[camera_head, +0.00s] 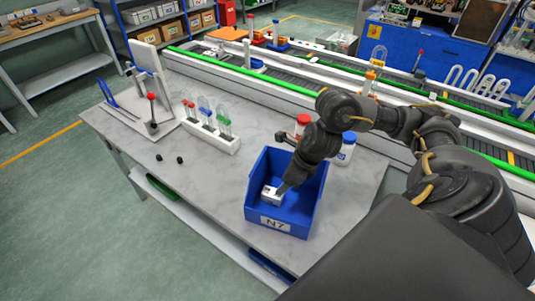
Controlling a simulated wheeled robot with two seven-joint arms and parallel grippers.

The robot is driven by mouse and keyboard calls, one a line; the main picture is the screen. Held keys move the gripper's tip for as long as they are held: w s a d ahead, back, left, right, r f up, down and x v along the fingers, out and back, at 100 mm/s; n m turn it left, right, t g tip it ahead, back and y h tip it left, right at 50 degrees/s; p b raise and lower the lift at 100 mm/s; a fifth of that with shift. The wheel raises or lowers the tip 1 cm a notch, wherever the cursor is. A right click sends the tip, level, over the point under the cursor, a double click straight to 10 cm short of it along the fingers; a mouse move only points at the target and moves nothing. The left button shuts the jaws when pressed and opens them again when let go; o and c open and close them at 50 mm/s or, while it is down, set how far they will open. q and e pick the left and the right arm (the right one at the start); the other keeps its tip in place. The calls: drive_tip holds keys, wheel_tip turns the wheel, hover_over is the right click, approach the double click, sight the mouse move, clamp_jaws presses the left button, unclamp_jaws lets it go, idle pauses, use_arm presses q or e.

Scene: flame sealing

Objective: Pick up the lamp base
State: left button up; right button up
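A small whitish-grey object (270,195) sits inside the blue bin (285,225) marked N7; it is too small and covered for me to be sure it is the lamp base. My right gripper (282,189) reaches down into the bin from the upper right. Its dark tip is at this object and hides part of it. I cannot tell whether the fingers are shut on it or apart. My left gripper is not in view.
A white rack (222,143) of tubes stands left of the bin. A stand with a red-knobbed lever (152,112) is at the table's far left. A red-lidded bottle (303,120) and a blue-lidded bottle (346,149) stand behind the bin.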

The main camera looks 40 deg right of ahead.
sight(273, 192)
drive_tip(key=shift+x, duration=3.3)
drive_tip(key=x, duration=0.4)
drive_tip(key=shift+w+d+f+p, duration=0.2)
drive_tip(key=shift+w+f+p, duration=0.1)
drive_tip(key=c, duration=1.1)
